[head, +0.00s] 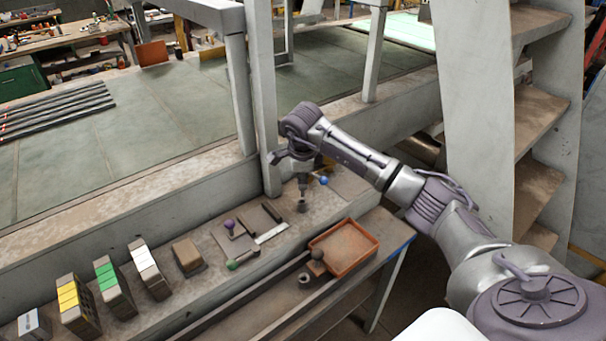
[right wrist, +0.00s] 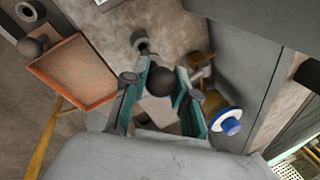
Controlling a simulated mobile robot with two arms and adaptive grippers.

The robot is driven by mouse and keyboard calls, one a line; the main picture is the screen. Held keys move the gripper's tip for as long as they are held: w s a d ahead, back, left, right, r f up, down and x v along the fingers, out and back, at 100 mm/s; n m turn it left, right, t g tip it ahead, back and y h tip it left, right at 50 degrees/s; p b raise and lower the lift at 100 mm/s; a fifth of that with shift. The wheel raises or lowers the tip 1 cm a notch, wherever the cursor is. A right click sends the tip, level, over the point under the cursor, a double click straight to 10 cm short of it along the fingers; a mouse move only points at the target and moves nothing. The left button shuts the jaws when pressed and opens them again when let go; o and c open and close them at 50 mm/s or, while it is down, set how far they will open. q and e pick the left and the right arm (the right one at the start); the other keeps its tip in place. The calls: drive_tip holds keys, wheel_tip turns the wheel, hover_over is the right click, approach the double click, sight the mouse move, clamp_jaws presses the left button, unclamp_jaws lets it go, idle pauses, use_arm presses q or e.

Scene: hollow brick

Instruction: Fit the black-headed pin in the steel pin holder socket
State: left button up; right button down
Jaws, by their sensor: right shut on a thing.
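My right gripper (head: 303,180) points down over the grey ledge in the head view. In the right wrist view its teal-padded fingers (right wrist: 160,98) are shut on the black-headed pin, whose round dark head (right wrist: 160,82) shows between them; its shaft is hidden. A short steel-grey cylinder with an open top, seemingly the pin holder socket (right wrist: 140,40), stands just beyond the fingertips. It also shows in the head view (head: 302,204), right below the gripper. I cannot tell whether the pin touches it. My left gripper is not in view.
A blue ball head (head: 323,181) stands close right of the gripper. Purple (head: 229,225) and green (head: 232,265) heads lie to the left. An orange-rimmed tray (head: 372,243), a dark ball (head: 318,254) and another small cylinder (head: 305,279) are nearer. A grey post (head: 265,100) rises close behind.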

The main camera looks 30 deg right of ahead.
idle(0.3)
drive_tip(key=shift+f+b, duration=0.35)
drive_tip(key=shift+b, duration=0.05)
idle(0.6)
drive_tip(key=shift+f+b, duration=1.6)
drive_tip(key=shift+f, duration=0.4)
idle(0.5)
drive_tip(key=c, duration=0.8)
unclamp_jaws()
drive_tip(key=shift+r, duration=0.15)
